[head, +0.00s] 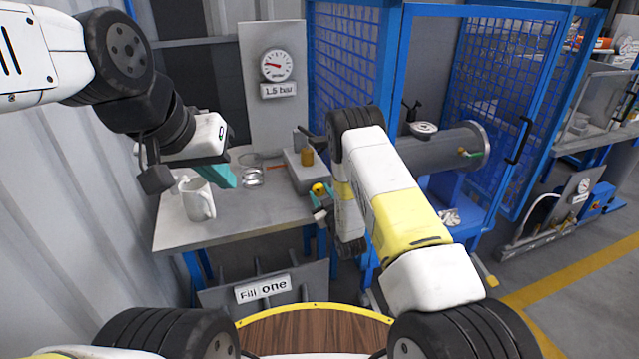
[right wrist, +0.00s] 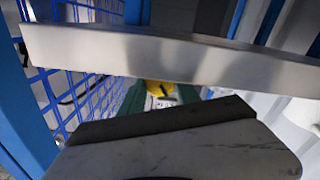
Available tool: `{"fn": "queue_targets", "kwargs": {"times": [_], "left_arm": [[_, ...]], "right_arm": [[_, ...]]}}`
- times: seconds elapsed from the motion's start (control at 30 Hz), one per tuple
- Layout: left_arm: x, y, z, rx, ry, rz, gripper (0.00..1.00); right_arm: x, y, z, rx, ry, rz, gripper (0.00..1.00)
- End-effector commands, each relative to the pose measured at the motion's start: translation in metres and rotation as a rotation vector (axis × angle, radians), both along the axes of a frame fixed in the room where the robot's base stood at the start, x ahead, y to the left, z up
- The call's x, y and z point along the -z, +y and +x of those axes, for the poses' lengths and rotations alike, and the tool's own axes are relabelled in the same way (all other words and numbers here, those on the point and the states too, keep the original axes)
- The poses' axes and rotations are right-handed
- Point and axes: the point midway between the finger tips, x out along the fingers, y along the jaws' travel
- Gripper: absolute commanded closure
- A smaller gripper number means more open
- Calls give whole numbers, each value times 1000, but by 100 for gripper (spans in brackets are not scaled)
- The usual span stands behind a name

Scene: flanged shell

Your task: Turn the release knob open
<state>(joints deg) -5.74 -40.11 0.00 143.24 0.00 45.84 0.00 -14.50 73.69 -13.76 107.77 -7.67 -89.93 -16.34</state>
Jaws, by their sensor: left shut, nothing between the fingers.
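A small yellow knob with a dark mark (head: 319,188) is at the front right of the bench, by the grey block. It also shows in the right wrist view (right wrist: 160,88), between green parts of my right gripper (right wrist: 163,100). In the head view that gripper (head: 320,203) is mostly hidden behind my right forearm. I cannot tell whether its fingers touch the knob. My left gripper (head: 222,176), with teal fingers, is shut and empty above the bench, behind a white mug (head: 198,200).
The grey bench (head: 250,215) also holds metal rings (head: 252,177) and a grey block (head: 300,171) with a brass piece (head: 307,157). A gauge (head: 276,66) reads above a "1.5 bar" label. A grey cylinder (head: 440,150) lies inside the blue mesh cage (head: 345,60).

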Motion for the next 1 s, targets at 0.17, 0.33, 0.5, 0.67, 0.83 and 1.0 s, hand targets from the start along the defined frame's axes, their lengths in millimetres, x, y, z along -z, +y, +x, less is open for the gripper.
{"fn": "queue_targets", "kwargs": {"times": [0.17,0.33,0.5,0.67,0.83,1.0], "left_arm": [[0,0,0,0,0,0,100],[0,0,0,0,0,0,100],[0,0,0,0,0,0,100],[0,0,0,0,0,0,100],[0,0,0,0,0,0,100],[0,0,0,0,0,0,100]], "right_arm": [[0,0,0,-1,2,1,40],[0,0,0,0,1,1,40],[1,-2,-6,1,2,0,40],[1,-10,-29,1,4,1,40],[1,-18,-56,0,5,1,40],[1,-24,-72,1,3,0,40]]}}
